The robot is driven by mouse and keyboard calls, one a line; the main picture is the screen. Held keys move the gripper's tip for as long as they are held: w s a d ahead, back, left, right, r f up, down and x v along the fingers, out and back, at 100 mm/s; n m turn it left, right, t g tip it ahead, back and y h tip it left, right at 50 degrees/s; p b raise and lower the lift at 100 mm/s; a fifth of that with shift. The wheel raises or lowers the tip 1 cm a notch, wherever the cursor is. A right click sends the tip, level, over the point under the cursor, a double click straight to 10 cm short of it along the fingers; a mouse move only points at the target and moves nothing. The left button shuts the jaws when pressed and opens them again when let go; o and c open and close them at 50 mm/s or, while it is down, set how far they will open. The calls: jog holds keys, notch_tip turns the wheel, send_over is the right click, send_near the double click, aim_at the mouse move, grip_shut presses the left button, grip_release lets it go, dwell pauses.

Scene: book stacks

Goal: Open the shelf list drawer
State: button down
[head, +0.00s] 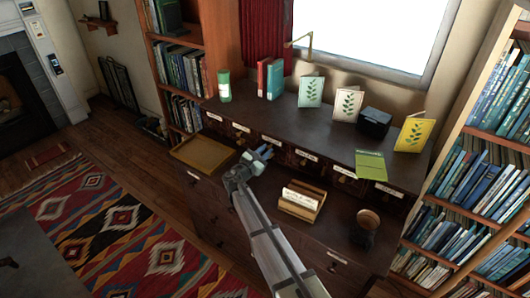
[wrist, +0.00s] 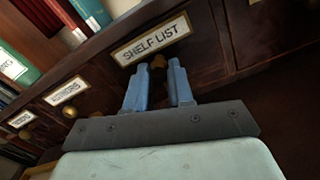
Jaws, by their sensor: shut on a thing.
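The shelf list drawer (wrist: 203,48) is a dark wood front with a "SHELF LIST" label (wrist: 152,39) and a small brass knob (wrist: 157,63) below it. My gripper (wrist: 158,77) has its two blue fingers on either side of the knob, shut on it. In the head view my gripper (head: 258,154) is at the row of small labelled drawers under the desk's raised top. My gripper and arm hide part of this drawer there. The drawer front looks about level with its neighbours in the wrist view.
Neighbouring labelled drawers with knobs (wrist: 66,92) line the row. Bookshelves flank the desk.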

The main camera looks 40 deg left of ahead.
jog(key=shift+s, duration=0.1)
jog(key=s, duration=2.1)
jog(key=c, duration=1)
grip_release()
jog(key=shift+w, duration=0.1)
jog(key=s, duration=1.4)
jog(key=shift+w+m, duration=0.1)
jog(key=shift+m, duration=0.2)
